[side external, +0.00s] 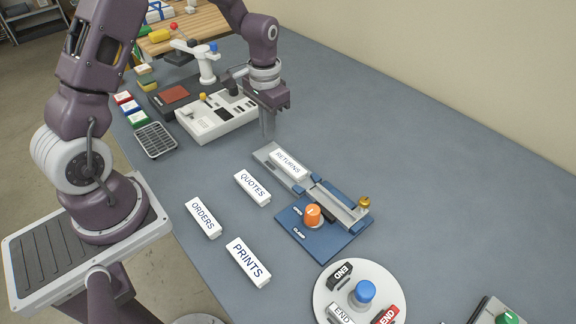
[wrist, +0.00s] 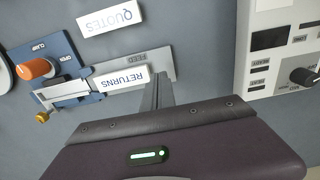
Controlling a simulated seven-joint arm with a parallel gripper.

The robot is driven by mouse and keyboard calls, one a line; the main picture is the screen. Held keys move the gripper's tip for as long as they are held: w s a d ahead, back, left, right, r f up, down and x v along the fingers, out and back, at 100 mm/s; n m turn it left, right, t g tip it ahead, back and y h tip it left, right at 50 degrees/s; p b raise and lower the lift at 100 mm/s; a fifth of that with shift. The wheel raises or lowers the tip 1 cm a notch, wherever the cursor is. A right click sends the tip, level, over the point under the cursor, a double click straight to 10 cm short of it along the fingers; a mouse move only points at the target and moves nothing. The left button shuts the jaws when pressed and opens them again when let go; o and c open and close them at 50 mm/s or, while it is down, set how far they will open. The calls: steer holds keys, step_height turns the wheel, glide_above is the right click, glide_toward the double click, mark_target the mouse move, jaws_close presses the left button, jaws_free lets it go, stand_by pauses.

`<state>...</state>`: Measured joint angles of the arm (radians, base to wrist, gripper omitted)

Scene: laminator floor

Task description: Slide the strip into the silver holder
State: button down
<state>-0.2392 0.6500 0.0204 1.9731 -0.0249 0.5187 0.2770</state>
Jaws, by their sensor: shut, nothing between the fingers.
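The white RETURNS strip (side external: 288,163) lies lengthwise on a grey feed track, and shows in the wrist view (wrist: 122,79). The silver holder (side external: 338,205) continues from the track's lower right end, on a blue base (side external: 316,243) with an orange knob (side external: 312,214) and OPEN and CLAMP markings. It also shows in the wrist view (wrist: 62,89). My gripper (side external: 267,139) is shut and empty, pointing down near the track's outer end, behind the strip's end away from the holder. In the wrist view its fingers (wrist: 157,92) are beside that strip end; contact cannot be told.
Strips marked QUOTES (side external: 252,187), ORDERS (side external: 203,217) and PRINTS (side external: 248,261) lie on the table. A white turntable (side external: 323,291) with END blocks stands at the front. A pale machine (side external: 216,118) sits behind my gripper. The table right of the holder is clear.

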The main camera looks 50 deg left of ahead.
mark_target(289, 163)
steer(key=shift+f, duration=2.5)
steer(key=shift+r, duration=0.75)
steer(key=shift+d, duration=0.15)
steer(key=shift+d, duration=1.1)
steer(key=shift+d, duration=0.15)
steer(key=shift+d, duration=1.1)
steer(key=shift+d, duration=0.15)
steer(key=shift+d, duration=1.1)
steer(key=shift+d, duration=0.1)
